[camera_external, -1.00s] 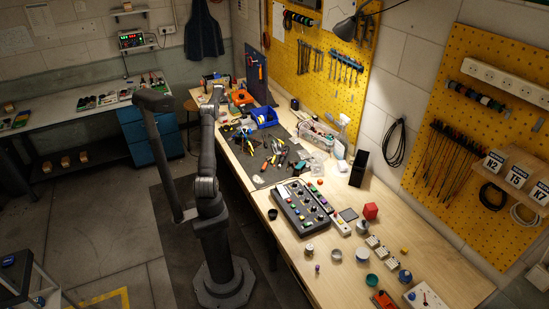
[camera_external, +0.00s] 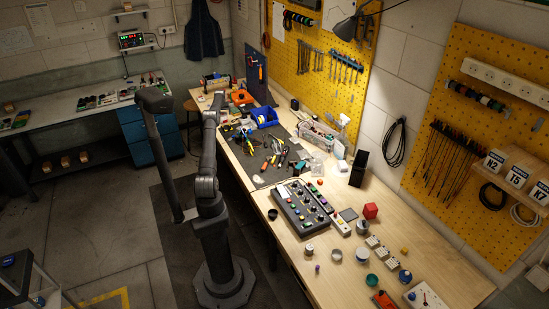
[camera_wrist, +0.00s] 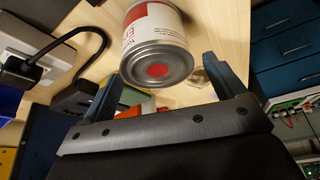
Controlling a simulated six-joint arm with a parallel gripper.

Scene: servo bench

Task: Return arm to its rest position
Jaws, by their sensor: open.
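My gripper (camera_wrist: 161,72) shows in the wrist view with its two dark fingers spread apart. A white and red can (camera_wrist: 158,45) with a silver rim and a red spot on its end lies ahead, between the fingers as seen from here. Gaps show on both sides of it, and no finger visibly touches it. My arm (camera_external: 208,165) rises from its base beside the workbench in the external view. The gripper's jaws are too small or hidden to make out there.
The workbench (camera_external: 330,258) carries a control box (camera_external: 300,207), tools on a dark mat and several small parts. Blue drawers (camera_wrist: 285,45) and a black cable (camera_wrist: 75,38) show in the wrist view. Open floor (camera_external: 120,225) lies left of my base.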

